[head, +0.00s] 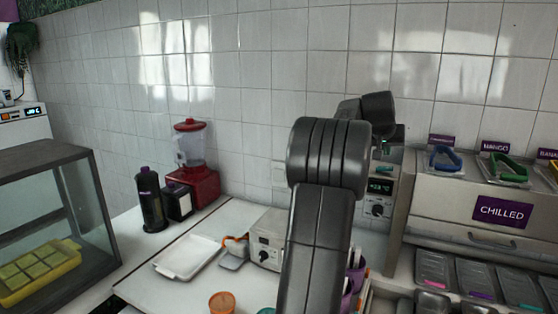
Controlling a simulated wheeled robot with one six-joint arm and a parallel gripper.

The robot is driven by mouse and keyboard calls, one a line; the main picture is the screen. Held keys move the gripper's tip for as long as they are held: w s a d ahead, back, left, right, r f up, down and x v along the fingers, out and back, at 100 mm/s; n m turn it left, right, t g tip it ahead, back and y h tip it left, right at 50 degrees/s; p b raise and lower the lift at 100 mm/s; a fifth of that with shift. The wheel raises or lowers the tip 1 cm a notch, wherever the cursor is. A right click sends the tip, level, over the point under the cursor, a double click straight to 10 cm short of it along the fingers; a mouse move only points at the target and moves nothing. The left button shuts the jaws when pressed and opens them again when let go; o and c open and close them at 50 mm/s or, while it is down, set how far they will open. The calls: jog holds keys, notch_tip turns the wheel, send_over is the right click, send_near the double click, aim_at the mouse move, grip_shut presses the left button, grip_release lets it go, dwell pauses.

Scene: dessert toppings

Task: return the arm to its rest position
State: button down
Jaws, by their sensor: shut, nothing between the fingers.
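My dark grey arm rises from the bottom centre of the head view and bends at a large joint in the middle. Its far part reaches up and to the right, in front of the tiled wall. My gripper's fingers do not show; the arm's own links hide that end. No object shows held by the arm.
A white tray (188,257) lies on the white counter. A red blender (192,165) and dark bottle (152,200) stand behind it. A glass case (92,205) is left. The chilled cabinet (440,212) with lidded bins (433,268) is right. An orange cup (221,302) is in front.

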jog(key=shift+w+d+r, duration=0.15)
jog(key=shift+w+d, duration=0.15)
jog(key=shift+b+v, duration=0.3)
jog(key=shift+v, duration=1.6)
jog(key=shift+s+a, duration=0.1)
jog(key=shift+s, duration=0.1)
